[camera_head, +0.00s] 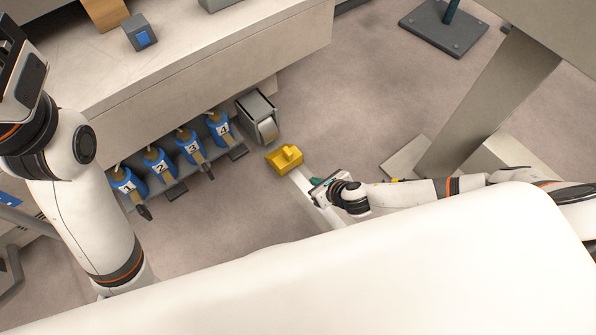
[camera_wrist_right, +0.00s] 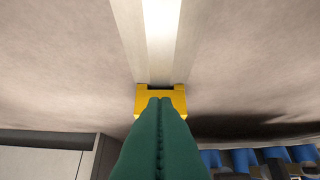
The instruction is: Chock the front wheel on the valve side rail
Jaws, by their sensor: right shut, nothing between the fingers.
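The yellow chock (camera_head: 286,160) lies on the floor close to the grey caster wheel (camera_head: 267,129), with a small gap visible between them. A pale straight bar (camera_head: 310,196) runs from the chock toward the lower right, under my right gripper. My right gripper (camera_head: 316,183) has its green fingers closed and empty, a little to the lower right of the chock. In the right wrist view its fingertips (camera_wrist_right: 160,103) overlap the chock (camera_wrist_right: 143,101); I cannot tell whether they touch. My left arm is at the left edge; its gripper (camera_head: 15,65) is partly cut off and its fingers are unclear.
A row of blue valves (camera_head: 188,146) numbered 1 to 4 stands along the pale machine bench (camera_head: 215,75), left of the wheel. A grey post base (camera_head: 443,27) stands at the upper right, with a slanted leg (camera_head: 487,100) below it. Floor right of the wheel is clear.

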